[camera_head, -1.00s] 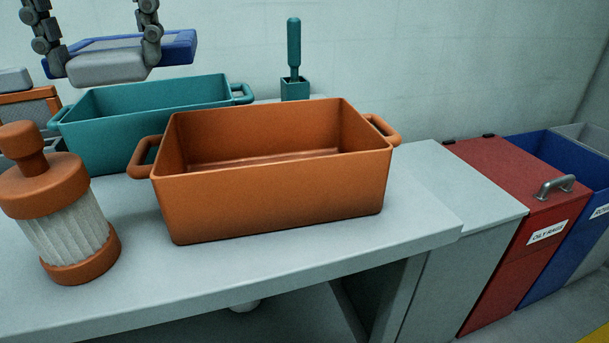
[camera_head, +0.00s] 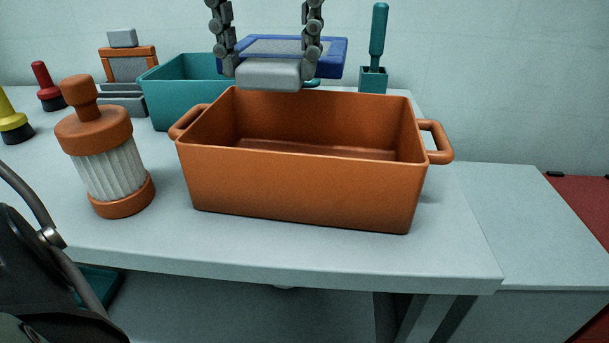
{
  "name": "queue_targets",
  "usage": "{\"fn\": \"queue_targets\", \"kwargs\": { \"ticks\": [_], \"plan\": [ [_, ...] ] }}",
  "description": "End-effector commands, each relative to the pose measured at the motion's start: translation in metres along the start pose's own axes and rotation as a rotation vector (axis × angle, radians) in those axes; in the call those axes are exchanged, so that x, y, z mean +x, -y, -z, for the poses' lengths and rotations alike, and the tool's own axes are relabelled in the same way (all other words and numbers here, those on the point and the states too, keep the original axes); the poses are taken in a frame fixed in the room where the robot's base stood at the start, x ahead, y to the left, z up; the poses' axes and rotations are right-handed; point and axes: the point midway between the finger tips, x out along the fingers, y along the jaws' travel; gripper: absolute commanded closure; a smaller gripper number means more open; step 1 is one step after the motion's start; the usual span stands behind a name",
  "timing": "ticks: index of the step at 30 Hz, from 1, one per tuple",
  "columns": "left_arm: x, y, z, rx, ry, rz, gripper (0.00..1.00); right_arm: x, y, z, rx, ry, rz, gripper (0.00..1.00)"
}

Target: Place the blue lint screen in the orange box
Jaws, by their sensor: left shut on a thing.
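The blue lint screen (camera_head: 335,60) has a blue frame, a pale mesh and a grey block along its near side. My left gripper (camera_head: 270,68) comes in at the top of the head view and is shut on it, with a finger at each side of the grey block. The screen hangs roughly level in the air, in line with the back rim of the orange box (camera_head: 300,186). The orange box stands on the bench, open-topped, with a handle at each end. The visible part of its inside looks empty. My right gripper is not in view.
A teal bin (camera_head: 178,92) stands behind the box. An orange-capped pleated filter (camera_head: 110,175) stands left of it. A teal-handled tool in a holder (camera_head: 373,80) is at the back. A dark curved object (camera_head: 45,275) fills the lower left. The bench (camera_head: 300,248) is clear in front.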

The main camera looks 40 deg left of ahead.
Motion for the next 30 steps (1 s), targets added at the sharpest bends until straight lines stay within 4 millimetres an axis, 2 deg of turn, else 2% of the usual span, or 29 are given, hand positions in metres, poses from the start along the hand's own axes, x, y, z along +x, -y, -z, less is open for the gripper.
{"fn": "queue_targets", "kwargs": {
  "ticks": [6,12,20,25,30],
  "plan": [
    [0.059,0.000,0.003,0.003,-0.007,-0.001,0.77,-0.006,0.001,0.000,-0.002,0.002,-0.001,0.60],
    [0.104,0.000,0.003,0.002,-0.005,0.000,0.77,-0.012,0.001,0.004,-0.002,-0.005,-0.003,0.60],
    [0.129,0.000,0.003,-0.001,-0.004,0.000,0.77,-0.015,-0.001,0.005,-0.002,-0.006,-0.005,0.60],
    [0.156,-0.001,0.004,0.000,-0.005,-0.002,0.77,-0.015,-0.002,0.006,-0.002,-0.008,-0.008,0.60],
    [0.166,0.000,0.004,0.001,-0.002,0.000,0.77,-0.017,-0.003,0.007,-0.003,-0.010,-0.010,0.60]
  ]
}}
